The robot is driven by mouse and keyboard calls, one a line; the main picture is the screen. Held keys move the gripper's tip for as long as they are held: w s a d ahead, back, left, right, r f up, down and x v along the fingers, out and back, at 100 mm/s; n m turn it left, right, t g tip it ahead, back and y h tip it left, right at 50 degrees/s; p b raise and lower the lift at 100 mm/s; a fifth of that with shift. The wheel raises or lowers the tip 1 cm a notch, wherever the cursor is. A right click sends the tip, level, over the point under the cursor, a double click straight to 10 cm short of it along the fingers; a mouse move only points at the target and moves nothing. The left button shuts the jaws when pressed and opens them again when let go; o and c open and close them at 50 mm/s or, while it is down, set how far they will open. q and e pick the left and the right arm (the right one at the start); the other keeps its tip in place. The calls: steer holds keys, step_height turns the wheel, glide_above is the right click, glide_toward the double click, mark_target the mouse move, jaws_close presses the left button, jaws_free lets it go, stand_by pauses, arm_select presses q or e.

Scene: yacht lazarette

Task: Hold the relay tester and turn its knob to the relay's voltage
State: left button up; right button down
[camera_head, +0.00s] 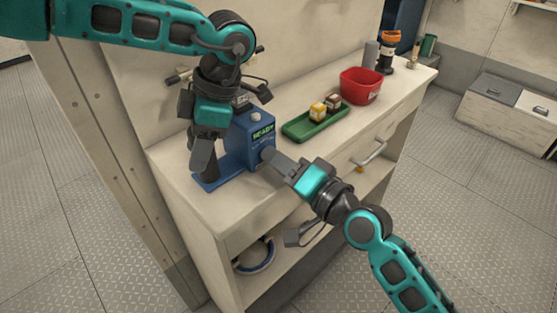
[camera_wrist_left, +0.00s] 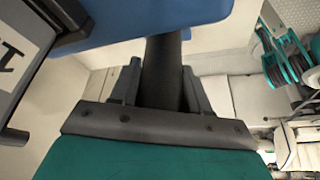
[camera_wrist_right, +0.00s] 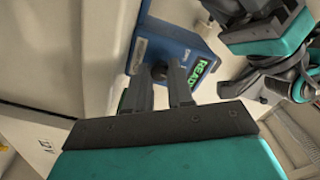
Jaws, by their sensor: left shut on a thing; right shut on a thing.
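The blue relay tester (camera_head: 237,160) stands on the counter, with a green "READY" display (camera_head: 263,132) and a pale button on top. My left gripper (camera_head: 203,165) comes down at its left side and is shut on the tester's dark upright handle, which shows between the fingers in the left wrist view (camera_wrist_left: 163,75). My right gripper (camera_head: 270,158) reaches from the front right and is shut on the dark knob (camera_wrist_right: 160,70) beside the display. The knob's pointer and scale are hidden by the fingers. Two relays, one yellow (camera_head: 318,112) and one brown (camera_head: 333,101), sit on a green tray.
The green tray (camera_head: 296,134) lies right of the tester. Behind it stand a red bin (camera_head: 361,86), a grey cylinder (camera_head: 371,54) and an orange-topped dark item (camera_head: 389,45). A drawer handle (camera_head: 370,155) sticks out in front. A coiled ring (camera_head: 256,256) lies on the shelf below.

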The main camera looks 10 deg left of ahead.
steer(key=c, duration=1)
jaws_free()
steer(key=n, duration=0.9)
steer(key=v, duration=1.2)
arm_select(q)
steer(key=o, duration=1.4)
